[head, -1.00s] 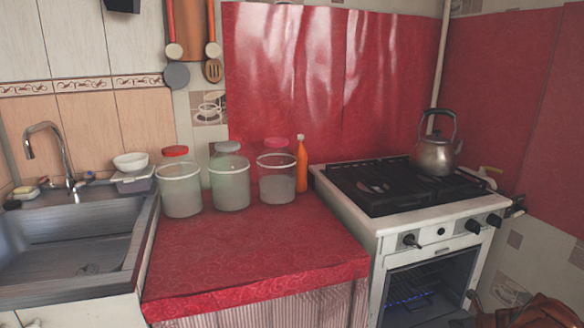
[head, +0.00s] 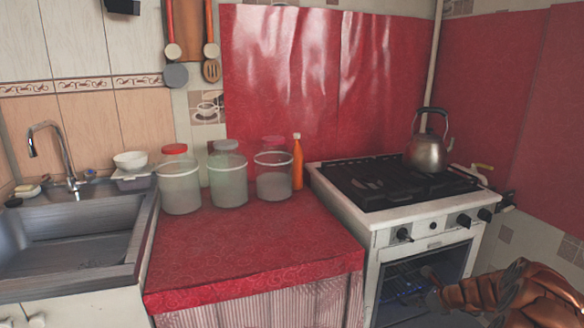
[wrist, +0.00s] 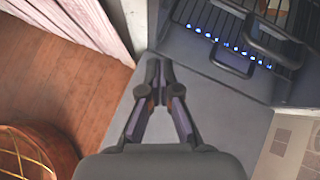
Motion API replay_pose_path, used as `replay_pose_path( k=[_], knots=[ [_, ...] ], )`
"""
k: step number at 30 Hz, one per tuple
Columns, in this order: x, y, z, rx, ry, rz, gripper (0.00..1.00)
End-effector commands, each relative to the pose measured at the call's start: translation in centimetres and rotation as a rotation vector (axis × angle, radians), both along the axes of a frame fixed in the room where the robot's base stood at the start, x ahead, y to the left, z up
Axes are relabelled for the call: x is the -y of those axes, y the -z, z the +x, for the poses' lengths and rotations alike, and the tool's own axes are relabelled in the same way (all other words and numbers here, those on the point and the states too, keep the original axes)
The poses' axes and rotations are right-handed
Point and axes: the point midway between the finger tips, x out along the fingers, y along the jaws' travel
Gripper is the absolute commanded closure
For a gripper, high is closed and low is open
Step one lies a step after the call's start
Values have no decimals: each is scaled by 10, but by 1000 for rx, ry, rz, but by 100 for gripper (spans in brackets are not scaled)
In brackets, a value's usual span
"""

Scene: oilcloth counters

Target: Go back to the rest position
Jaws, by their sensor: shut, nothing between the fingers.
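My gripper (wrist: 159,66) shows in the wrist view with its two dark fingers together at the tips and nothing between them. In the head view my copper-coloured arm reaches in from the lower right, and the small dark gripper (head: 432,280) is in front of the oven. Whether it touches the stove cannot be told.
The white stove (head: 395,235) carries a kettle (head: 426,153); blue lights show in its oven (wrist: 225,42). Several jars and an orange bottle (head: 297,163) stand on the red counter (head: 255,250). A sink (head: 80,235) is at left. Wooden floor (wrist: 60,90) lies left of the gripper.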

Motion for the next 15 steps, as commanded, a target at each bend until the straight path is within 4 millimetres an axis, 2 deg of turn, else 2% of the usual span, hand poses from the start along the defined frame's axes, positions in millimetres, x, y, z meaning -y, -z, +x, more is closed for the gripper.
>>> replay_pose_path(
  k=[1,6,11,15],
  knots=[
    [-20,-18,-1,20,-66,-16,100],
    [-86,-60,-19,68,-289,-72,100],
    [-139,-92,-46,110,-495,-134,100],
    [-179,-118,-77,147,-672,-190,100]
  ],
)
